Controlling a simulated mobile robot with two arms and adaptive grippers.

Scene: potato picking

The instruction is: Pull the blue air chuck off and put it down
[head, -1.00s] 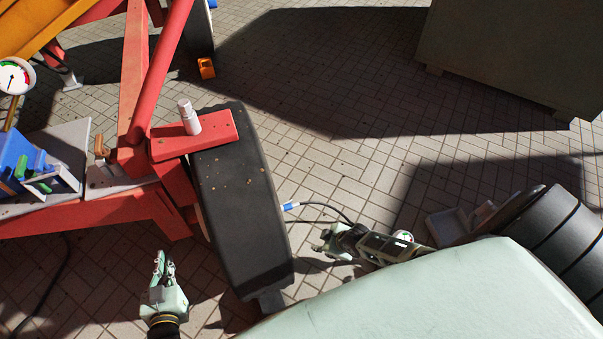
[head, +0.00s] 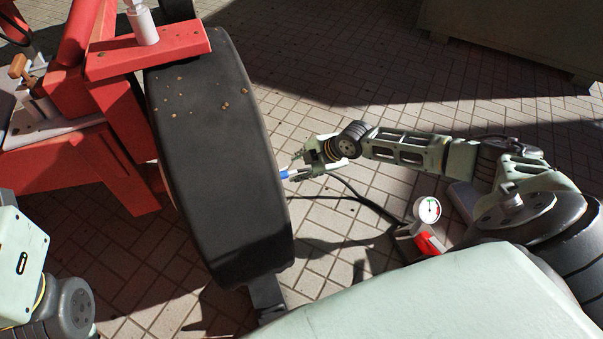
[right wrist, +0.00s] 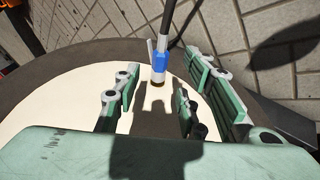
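The blue air chuck (head: 284,174) is at the right-hand side of the black wheel (head: 215,175), with a black hose leading from it. In the right wrist view the chuck (right wrist: 160,62) stands against the wheel's pale hub face (right wrist: 75,95). My right gripper (head: 299,167) reaches in from the right, close to the chuck. In the right wrist view its green fingers (right wrist: 160,82) are spread apart, with the chuck centred in the gap near the fingertips and clear space on both sides. My left gripper is out of view; only left arm parts show at the lower left.
A dial gauge (head: 428,210) with a red part stands on the tiled floor below my right arm. The black hose (head: 365,197) runs across the floor near it. A red frame (head: 120,130) is left of the wheel. A large box (head: 520,35) stands at the back right.

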